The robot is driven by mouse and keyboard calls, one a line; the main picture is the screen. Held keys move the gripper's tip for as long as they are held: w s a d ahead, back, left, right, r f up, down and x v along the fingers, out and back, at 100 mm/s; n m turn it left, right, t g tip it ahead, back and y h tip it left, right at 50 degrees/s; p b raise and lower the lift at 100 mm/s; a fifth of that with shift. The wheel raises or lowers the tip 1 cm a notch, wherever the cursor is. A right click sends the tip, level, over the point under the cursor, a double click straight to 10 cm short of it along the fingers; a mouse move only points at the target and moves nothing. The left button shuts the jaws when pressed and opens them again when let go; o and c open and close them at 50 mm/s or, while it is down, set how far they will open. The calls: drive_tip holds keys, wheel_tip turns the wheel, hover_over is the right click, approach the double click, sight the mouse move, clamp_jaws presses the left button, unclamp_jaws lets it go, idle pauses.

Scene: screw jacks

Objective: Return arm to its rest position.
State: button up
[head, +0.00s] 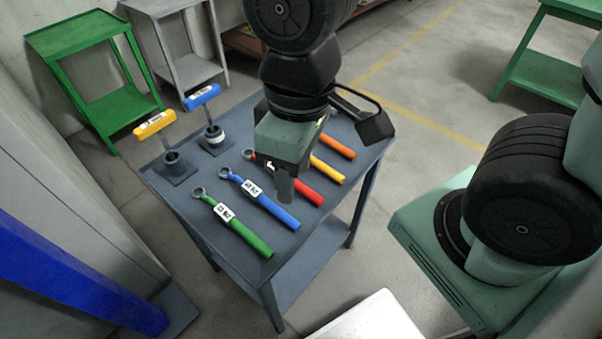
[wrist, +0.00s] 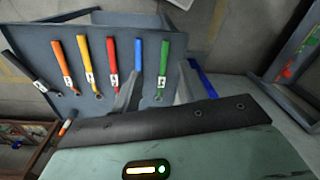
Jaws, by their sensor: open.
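My gripper (head: 284,190) hangs from my arm above the grey table (head: 180,203), in front of the row of wrenches. Its jaws are open, and the wrist view shows two grey fingers (wrist: 155,95) apart with nothing held between them. On the tabletop lie a green wrench (head: 240,230), a blue wrench (head: 268,204), a red wrench (head: 305,192), a yellow wrench (head: 327,169) and an orange wrench (head: 337,147). The wrist view also shows a black tool (wrist: 25,70) at the end of the row. My arm hides part of the red and yellow wrenches.
A yellow-handled screw jack (head: 172,160) and a blue-handled screw jack (head: 214,135) stand at the table's left end. A blue beam (head: 75,275) is at lower left. Green table (head: 95,75) and grey table (head: 180,50) stand behind; another green table (head: 545,70) is at upper right.

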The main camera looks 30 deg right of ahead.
drive_tip(key=shift+s, duration=0.95)
drive_tip(key=shift+r+p, duration=0.95)
drive_tip(key=shift+r, duration=0.1)
